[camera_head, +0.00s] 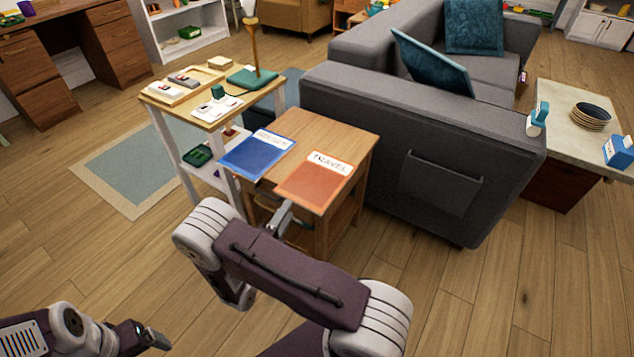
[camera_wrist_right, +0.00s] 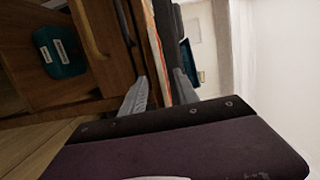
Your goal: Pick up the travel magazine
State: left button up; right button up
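The travel magazine (camera_head: 318,181) is orange with a white "TRAVEL" band. It lies flat on the wooden side table (camera_head: 345,131), at its front edge. My right gripper (camera_head: 284,213) is at that edge, by the magazine's near left corner. In the right wrist view the magazine shows edge-on as a thin orange strip (camera_wrist_right: 157,50). The two fingers of my right gripper (camera_wrist_right: 160,92) stand apart, one on each side of the strip's line; I cannot tell whether they touch it. My left gripper (camera_head: 155,341) is low at the bottom left, away from the table.
A blue magazine (camera_head: 258,153) lies left of the orange one. A small shelf unit (camera_head: 213,125) with trays and a lamp stands to the left. A grey sofa (camera_head: 420,150) stands close on the right. A teal box (camera_wrist_right: 60,50) sits inside the side table. Floor in front is open.

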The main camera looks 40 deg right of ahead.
aim_at(293, 199)
jog(key=b+x, duration=0.2)
jog(key=x, duration=0.3)
jog(key=shift+d+b, duration=0.1)
jog(key=shift+b, duration=0.25)
grip_shut()
dwell(1.0)
